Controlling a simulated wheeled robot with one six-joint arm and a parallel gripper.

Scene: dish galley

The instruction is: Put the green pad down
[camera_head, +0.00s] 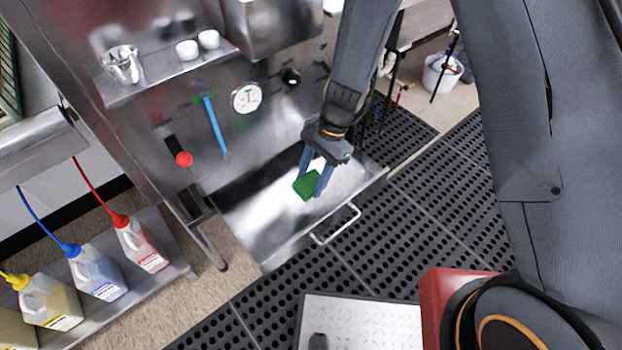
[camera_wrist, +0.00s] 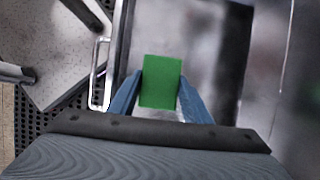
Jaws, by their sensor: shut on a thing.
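The green pad (camera_head: 306,185) is a small flat green block. It sits between the blue fingers of my gripper (camera_head: 316,178), which is shut on it. They are over the open steel drawer (camera_head: 255,215) with a handle on its front. In the wrist view the pad (camera_wrist: 161,80) is upright between both fingertips of my gripper (camera_wrist: 160,95), with the drawer's metal floor (camera_wrist: 205,45) behind it. I cannot tell how far the pad is above that floor.
The drawer handle (camera_head: 336,225) sticks out at the front. A blue-handled tool (camera_head: 214,125), a dial (camera_head: 246,98) and a red-knobbed lever (camera_head: 183,158) are on the steel panel. Several bottles (camera_head: 142,244) stand on a low shelf at left. Black perforated mats (camera_head: 410,225) cover the floor.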

